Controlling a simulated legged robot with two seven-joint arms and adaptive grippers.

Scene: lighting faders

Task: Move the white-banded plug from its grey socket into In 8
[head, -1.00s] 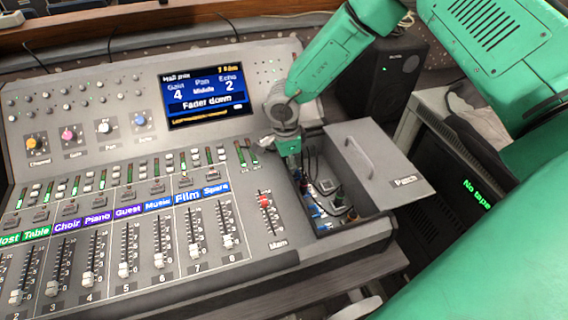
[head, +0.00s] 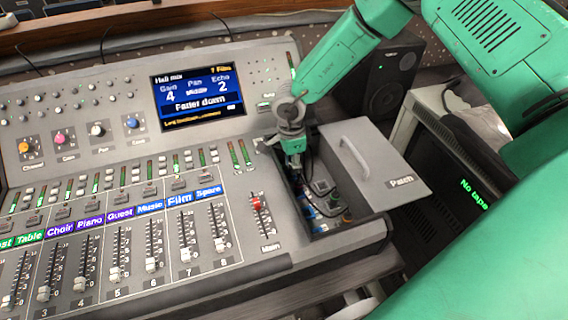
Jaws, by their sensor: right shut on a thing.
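The patch bay (head: 347,229) is an open box at the console's right end, with several cables and plugs (head: 307,212) inside, some blue. My right gripper (head: 294,164) points down over the back left of the bay and is shut on what seems to be a plug, with dark cable beside it. The white band is too small to make out. The grey socket and the In 8 label cannot be told apart in the shaded box. My left gripper is not in view.
The bay's grey lid (head: 372,168), marked Patch, lies open to the right with a handle. The mixing console (head: 130,190) with faders and a lit screen (head: 197,92) fills the left. A black speaker (head: 391,80) and a dark monitor (head: 449,185) stand at right.

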